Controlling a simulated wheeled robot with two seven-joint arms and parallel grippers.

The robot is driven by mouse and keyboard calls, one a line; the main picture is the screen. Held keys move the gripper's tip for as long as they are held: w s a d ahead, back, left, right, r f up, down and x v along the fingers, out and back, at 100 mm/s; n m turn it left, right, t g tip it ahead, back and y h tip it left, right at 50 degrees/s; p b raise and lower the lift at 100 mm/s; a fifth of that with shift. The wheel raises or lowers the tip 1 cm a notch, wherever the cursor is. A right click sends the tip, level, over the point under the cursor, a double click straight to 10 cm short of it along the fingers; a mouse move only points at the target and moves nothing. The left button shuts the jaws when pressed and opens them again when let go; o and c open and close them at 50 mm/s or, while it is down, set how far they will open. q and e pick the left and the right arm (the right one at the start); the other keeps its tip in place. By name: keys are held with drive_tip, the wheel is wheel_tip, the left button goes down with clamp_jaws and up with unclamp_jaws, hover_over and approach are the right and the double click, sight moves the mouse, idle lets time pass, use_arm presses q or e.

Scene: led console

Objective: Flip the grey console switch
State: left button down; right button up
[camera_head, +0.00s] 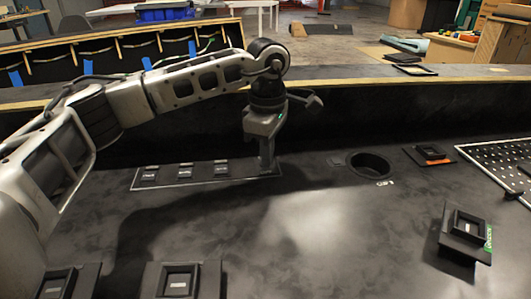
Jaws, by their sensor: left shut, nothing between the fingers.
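A row of small dark switches with pale labels sits in a white-outlined strip (205,183) on the black console (255,235). Three show: the left switch (148,173), the middle switch (183,170) and the right switch (220,167). I cannot tell by colour which one is grey. My left gripper (267,170) points down at the strip's right end, to the right of the visible switches. It is shut and empty. Its fingers hide what lies right behind them, and I cannot tell whether they touch the console. My right gripper is not in view.
A round hole (371,166) lies right of the gripper. Raised square modules stand at the right (464,233), at the front (180,280) and by an orange label (433,154). A perforated plate (500,160) lies far right. The console's middle is clear.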

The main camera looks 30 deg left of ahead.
use_arm(q)
drive_tip(key=shift+w+a, duration=0.6)
drive_tip(key=shift+w, duration=0.25)
wheel_tip(320, 180, up, 7)
drive_tip(key=p, duration=0.6)
drive_tip(key=shift+s+d, duration=0.25)
drive_tip(key=shift+s, duration=0.1)
idle(0.4)
